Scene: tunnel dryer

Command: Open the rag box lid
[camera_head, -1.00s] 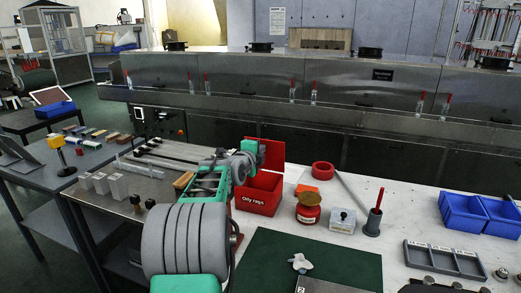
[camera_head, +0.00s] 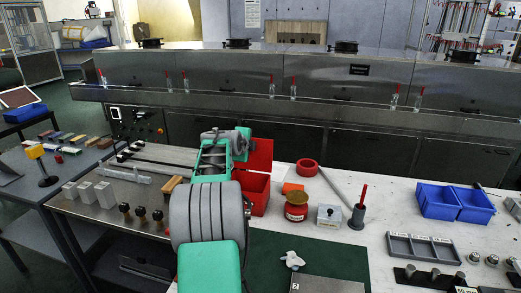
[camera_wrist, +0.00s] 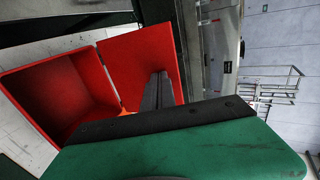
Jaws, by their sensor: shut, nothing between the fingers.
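The red rag box (camera_head: 264,192) stands on the white table just right of my arm. Its red lid (camera_head: 262,155) stands up, tilted back at the rear, so the box is open. In the wrist view the open box (camera_wrist: 25,85) shows its empty-looking inside at the left, and the lid (camera_wrist: 120,55) is spread out beside it. My gripper (camera_wrist: 160,76) is shut and empty, its fingers in front of the lid's face; I cannot tell whether they touch it. In the head view my arm covers part of the box front, and the fingertips are hidden.
Blue bins (camera_head: 437,201) are farther right. The steel dryer (camera_head: 310,75) runs behind.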

